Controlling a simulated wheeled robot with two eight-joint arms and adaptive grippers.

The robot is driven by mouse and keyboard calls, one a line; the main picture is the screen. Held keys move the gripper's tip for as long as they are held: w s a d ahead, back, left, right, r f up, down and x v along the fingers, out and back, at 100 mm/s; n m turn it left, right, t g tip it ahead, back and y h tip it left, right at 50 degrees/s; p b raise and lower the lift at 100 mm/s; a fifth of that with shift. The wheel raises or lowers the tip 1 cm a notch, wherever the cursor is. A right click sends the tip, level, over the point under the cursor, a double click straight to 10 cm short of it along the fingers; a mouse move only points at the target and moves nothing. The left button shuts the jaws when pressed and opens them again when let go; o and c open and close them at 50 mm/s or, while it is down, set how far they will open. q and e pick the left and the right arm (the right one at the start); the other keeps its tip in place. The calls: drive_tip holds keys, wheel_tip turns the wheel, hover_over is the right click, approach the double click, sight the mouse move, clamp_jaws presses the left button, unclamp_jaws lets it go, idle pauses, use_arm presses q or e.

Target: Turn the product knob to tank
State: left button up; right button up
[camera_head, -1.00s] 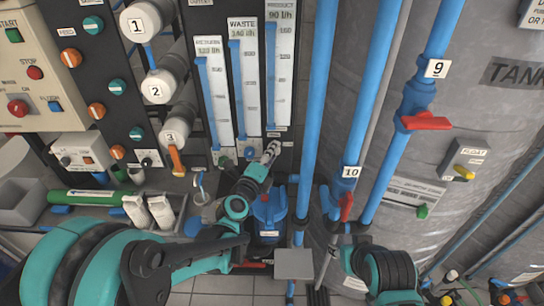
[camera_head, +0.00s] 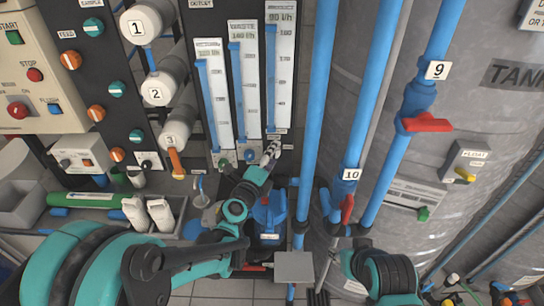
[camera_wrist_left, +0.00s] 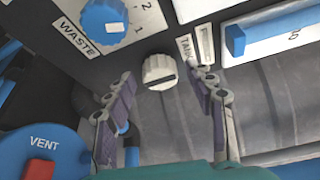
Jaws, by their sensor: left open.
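The product knob (camera_wrist_left: 159,71) is a small round white knob on the dark panel in the left wrist view, with a dark line across its face. Labels reading TANK (camera_wrist_left: 187,50) and, partly legible, PROD (camera_wrist_left: 205,45) stand to its right. My left gripper (camera_wrist_left: 165,82) is open, with one finger on each side of the knob in that view. I cannot tell whether either finger touches it. In the head view my left gripper (camera_head: 271,152) is at the panel's lower edge below the product flow meter (camera_head: 281,65), where the knob is hard to make out. My right gripper is not visible.
A blue waste knob (camera_wrist_left: 104,22) is up and left of the white knob. Blue vertical pipes (camera_head: 323,90) and the grey tank (camera_head: 465,100) stand right of the panel. A blue part marked VENT (camera_wrist_left: 42,152) lies low left in the wrist view.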

use_arm(q)
drive_tip(key=v, duration=1.2)
drive_tip(key=s+a+f+n+g+y, duration=0.3)
drive_tip(key=s+a+n, duration=0.3)
drive_tip(key=n, duration=0.6)
drive_tip(key=s+a+f+n+g+y, duration=0.3)
drive_tip(key=s+a+n, duration=0.4)
drive_tip(key=s+n, duration=0.3)
drive_tip(key=f+n+g, duration=0.1)
drive_tip(key=n+g, duration=0.1)
drive_tip(key=shift+s+f+g, duration=0.2)
drive_tip(key=shift+s+g, duration=0.15)
drive_tip(key=shift+g, duration=0.05)
